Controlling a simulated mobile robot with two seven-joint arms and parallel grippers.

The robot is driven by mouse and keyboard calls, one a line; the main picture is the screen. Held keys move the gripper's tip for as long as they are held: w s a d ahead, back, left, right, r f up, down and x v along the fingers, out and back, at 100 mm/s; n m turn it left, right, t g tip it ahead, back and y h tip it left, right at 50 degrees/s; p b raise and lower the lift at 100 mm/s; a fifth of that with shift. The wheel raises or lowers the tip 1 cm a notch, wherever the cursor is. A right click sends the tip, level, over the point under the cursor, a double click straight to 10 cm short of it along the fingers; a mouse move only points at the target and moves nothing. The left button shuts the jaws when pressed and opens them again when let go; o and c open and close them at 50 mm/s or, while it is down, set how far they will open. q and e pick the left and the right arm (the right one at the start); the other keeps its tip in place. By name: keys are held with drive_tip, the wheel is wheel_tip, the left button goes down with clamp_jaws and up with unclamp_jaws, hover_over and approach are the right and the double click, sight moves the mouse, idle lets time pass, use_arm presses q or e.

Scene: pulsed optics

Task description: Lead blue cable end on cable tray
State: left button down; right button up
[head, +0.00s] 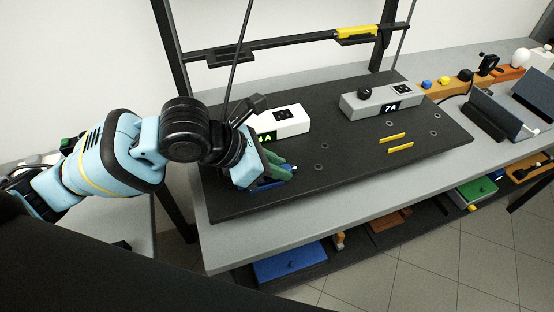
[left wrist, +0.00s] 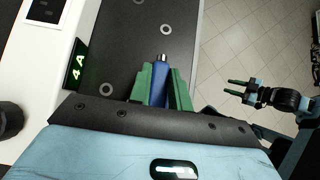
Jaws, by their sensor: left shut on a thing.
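My left gripper (head: 284,172) is shut on the blue cable end (left wrist: 160,86), a blue plug with a metal tip. In the left wrist view the plug sits between my green fingers, tip pointing away from the palm. In the head view the fingers are low over the front left of the black board (head: 345,178); most of the plug is hidden. A blue strip shows under the fingers; I cannot tell what it belongs to. My right gripper (left wrist: 236,87) shows at the right of the left wrist view, its green fingers apart and empty. I cannot tell which thing is the cable tray.
A white box labelled 4A (head: 286,122) stands close behind my left gripper. A grey box labelled 7A (head: 375,102) stands farther right. Two yellow strips (head: 400,147) lie on the board. A black bar with a yellow piece (head: 357,32) spans above. The board's front middle is clear.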

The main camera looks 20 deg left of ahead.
use_arm(q)
drive_tip(key=shift+f, duration=0.2)
idle(0.6)
drive_tip(key=c, duration=1.2)
unclamp_jaws()
drive_tip(key=v, duration=0.7)
drive_tip(key=shift+s+a+r, duration=0.2)
drive_tip(key=shift+s+r, duration=0.05)
